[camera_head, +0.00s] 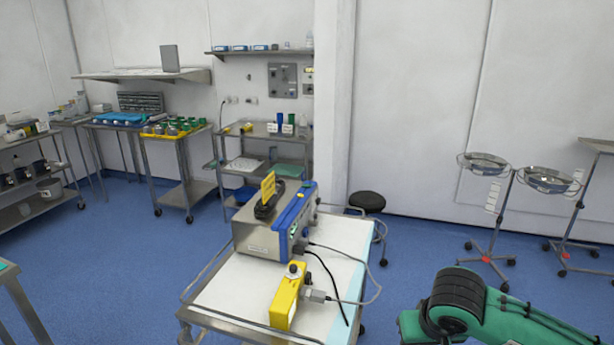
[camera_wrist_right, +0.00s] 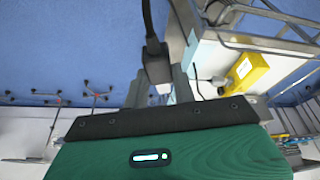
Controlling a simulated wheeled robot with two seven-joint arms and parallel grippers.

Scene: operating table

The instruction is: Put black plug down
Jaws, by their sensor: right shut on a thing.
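In the right wrist view, my right gripper (camera_wrist_right: 160,88) is shut on the black plug (camera_wrist_right: 155,62). A black cable (camera_wrist_right: 148,20) runs from the plug to the top edge of that view. The plug is held clear of the cart, with blue floor behind it. In the head view my green right arm shows at the lower right, but its fingers and the plug cannot be made out. My left gripper is in neither view.
A white-topped cart (camera_head: 235,295) holds a steel and blue device (camera_head: 262,235) and a yellow box (camera_head: 287,298) with a grey connector (camera_head: 315,295). Cables lie across its right side. The cart's front left top is bare. A black stool (camera_head: 367,201) stands behind.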

